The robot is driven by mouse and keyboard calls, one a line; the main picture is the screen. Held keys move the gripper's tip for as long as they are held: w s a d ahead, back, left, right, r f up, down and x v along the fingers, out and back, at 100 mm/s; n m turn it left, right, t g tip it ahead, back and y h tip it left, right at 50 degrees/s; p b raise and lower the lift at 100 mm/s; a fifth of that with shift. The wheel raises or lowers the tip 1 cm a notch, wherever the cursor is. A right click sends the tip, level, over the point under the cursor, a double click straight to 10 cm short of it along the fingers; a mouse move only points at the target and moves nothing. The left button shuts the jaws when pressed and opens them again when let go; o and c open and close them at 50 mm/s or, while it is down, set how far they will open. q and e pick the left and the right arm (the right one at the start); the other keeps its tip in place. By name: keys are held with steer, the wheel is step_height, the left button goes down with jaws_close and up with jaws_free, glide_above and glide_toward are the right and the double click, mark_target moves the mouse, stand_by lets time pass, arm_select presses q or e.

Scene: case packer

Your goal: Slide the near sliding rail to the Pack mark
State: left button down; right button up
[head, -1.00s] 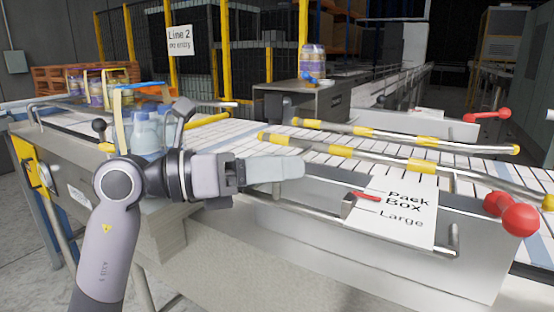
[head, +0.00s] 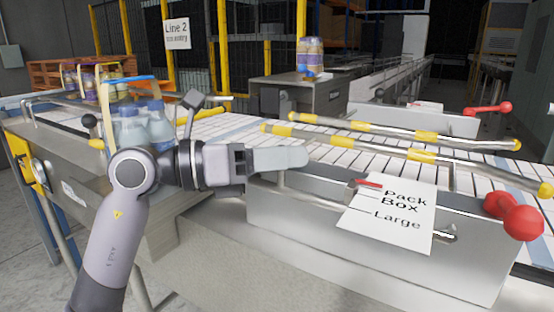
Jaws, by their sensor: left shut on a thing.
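The near sliding rail (head: 355,149) is a silver bar with yellow bands, lying along the near side of the conveyor. A red pointer (head: 369,184) stands over the white scale card (head: 388,232), which reads Pack, Box and Large from far to near. The pointer lies about level with the Pack mark (head: 405,198); an exact match is hard to tell. My left gripper (head: 290,158) is shut at the near side of the rail, and its fingers hide the spot it holds. My right gripper is not in view.
Two red ball knobs (head: 522,222) stand at the right end of the near side. The far rail (head: 400,131) runs beyond the near one. Blue-capped bottles (head: 130,128) stand on the conveyor at left, behind my arm. The belt between the rails looks empty.

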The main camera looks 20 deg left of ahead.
arm_select(q)
steer(key=shift+r, duration=0.15)
steer(key=shift+s+a+r, duration=0.1)
steer(key=shift+s, duration=0.1)
steer(key=c, duration=0.8)
jaws_free()
steer(key=shift+s, duration=0.15)
steer(key=shift+c, duration=0.2)
steer(key=shift+o, duration=0.3)
steer(key=shift+a, duration=0.1)
steer(key=b+v, duration=0.2)
steer(key=v, duration=0.5)
